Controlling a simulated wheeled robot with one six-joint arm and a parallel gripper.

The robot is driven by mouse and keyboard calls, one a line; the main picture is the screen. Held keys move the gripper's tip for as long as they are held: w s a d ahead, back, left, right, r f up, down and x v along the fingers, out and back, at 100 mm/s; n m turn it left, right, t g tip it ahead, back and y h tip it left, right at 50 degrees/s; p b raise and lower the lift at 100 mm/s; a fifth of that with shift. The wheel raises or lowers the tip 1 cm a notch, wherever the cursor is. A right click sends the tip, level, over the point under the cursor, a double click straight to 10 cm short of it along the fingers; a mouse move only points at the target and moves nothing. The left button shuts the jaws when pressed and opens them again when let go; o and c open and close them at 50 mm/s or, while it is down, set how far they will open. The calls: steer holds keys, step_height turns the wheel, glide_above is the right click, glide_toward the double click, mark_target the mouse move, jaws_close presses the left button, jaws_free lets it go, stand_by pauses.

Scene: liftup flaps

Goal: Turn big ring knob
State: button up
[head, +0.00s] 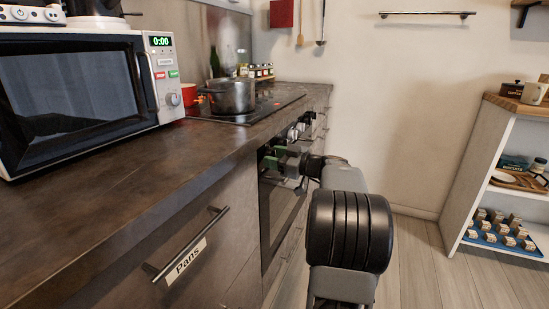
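The stove's knobs (298,130) form a row on the oven front, just under the worktop edge. They are small in the head view, and I cannot tell which one is the big ring knob. My gripper (277,158) is at the near end of this row, close to the oven front. My arm runs to it from the lower right and may hide some knobs. The fingertips are small and partly covered, so I cannot tell whether they are open, shut or touching a knob.
A pot (231,95) stands on the black hob (246,113). A microwave (75,95) sits on the worktop (120,175) at left. A drawer handle labelled Pans (187,250) sticks out in front. Floor (415,260) is clear before the white shelf (468,160) at right.

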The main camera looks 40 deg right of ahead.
steer(key=shift+o, duration=1.3)
steer(key=p+v, duration=0.3)
steer(key=v, duration=1.1)
steer(key=shift+a, duration=0.1)
